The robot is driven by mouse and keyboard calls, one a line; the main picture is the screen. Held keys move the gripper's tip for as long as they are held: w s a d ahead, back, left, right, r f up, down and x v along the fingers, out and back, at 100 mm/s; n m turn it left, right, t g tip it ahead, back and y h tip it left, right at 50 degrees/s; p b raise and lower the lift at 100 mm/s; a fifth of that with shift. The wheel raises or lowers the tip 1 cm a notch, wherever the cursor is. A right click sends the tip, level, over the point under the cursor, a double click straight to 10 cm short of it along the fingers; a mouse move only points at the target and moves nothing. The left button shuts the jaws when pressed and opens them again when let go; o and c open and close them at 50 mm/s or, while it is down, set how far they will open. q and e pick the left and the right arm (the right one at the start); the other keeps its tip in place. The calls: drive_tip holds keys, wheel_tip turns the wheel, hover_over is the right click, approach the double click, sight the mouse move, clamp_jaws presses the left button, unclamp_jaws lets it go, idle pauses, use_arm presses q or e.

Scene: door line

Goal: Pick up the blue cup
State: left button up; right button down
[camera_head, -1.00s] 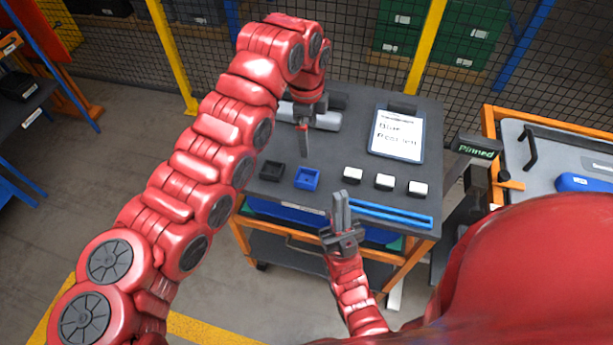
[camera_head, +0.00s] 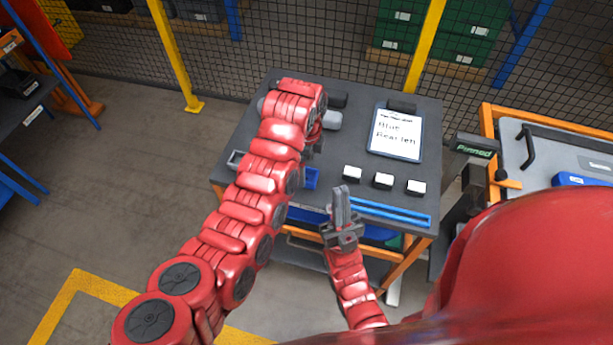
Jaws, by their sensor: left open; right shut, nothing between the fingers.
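The blue cup (camera_head: 311,178) is a small square open holder on the grey top of the cart (camera_head: 345,165). My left arm partly covers its left side. My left gripper (camera_head: 314,147) points down just behind the cup and is mostly hidden by its own arm. It is open, and I cannot see whether it touches the cup.
Several white-topped blocks (camera_head: 383,181) stand right of the cup. A blue rail (camera_head: 385,214) runs along the front edge. A grey-rimmed frame (camera_head: 237,160) lies at the left. A second cart (camera_head: 510,135) stands right.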

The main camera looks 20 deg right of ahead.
sight(307, 178)
use_arm(q)
drive_tip(key=shift+f, duration=0.1)
drive_tip(key=f+p, duration=0.3)
drive_tip(key=shift+w+a+f, duration=0.15)
drive_tip(key=shift+w+f, duration=0.25)
drive_tip(key=shift+f, duration=0.6)
drive_tip(key=c, duration=1.4)
